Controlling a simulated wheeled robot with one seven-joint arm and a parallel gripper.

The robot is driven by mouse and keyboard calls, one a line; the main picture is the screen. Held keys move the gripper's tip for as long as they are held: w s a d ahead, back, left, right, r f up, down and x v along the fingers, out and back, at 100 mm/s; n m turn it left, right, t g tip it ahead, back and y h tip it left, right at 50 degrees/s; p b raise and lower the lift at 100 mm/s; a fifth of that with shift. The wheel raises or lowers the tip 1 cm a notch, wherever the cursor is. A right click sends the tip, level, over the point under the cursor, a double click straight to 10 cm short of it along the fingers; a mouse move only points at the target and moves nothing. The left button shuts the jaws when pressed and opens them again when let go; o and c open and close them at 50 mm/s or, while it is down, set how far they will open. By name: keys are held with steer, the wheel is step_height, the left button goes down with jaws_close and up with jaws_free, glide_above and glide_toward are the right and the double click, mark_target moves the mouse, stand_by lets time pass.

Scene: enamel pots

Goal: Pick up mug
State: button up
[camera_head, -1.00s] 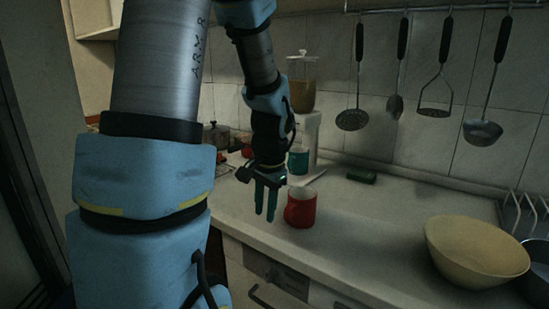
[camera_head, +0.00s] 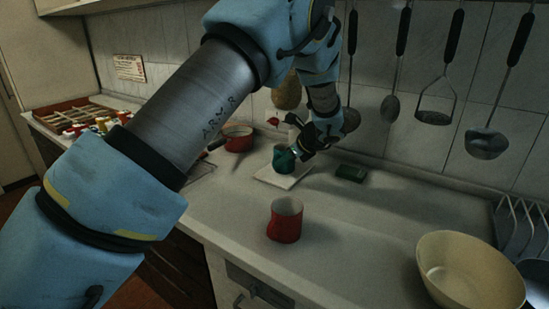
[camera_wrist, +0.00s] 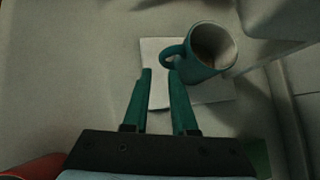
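A teal mug (camera_wrist: 209,50) stands upright on a white square mat (camera_wrist: 155,49) in the wrist view, its handle towards my fingers. The mug also shows in the head view (camera_head: 281,163), partly covered by my gripper. My gripper (camera_wrist: 159,76) is open and empty, with its two green fingers apart; the fingertips are just short of the handle. In the head view my gripper (camera_head: 294,153) is beside the teal mug. A red mug (camera_head: 285,222) stands upright nearer on the counter; its edge shows in the wrist view's lower left corner (camera_wrist: 34,168).
A cream bowl (camera_head: 470,272) is at the front right by a dish rack (camera_head: 516,225). A green item (camera_head: 351,173) lies near the wall. A red pot (camera_head: 237,139) stands at left. Utensils hang on the wall. The counter between red mug and bowl is clear.

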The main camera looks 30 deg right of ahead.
steer(key=shift+w+a+f+p, duration=0.1)
steer(key=shift+w+f+p, duration=0.1)
steer(key=shift+w+p, duration=0.15)
steer(key=shift+w+a+f+p, duration=0.1)
steer(key=shift+w+f+p, duration=0.1)
steer(key=shift+w, duration=0.25)
steer(key=p+x, duration=0.2)
steer(key=x, duration=0.2)
steer(key=shift+w+d, duration=0.1)
jaws_close()
stand_by(0.7)
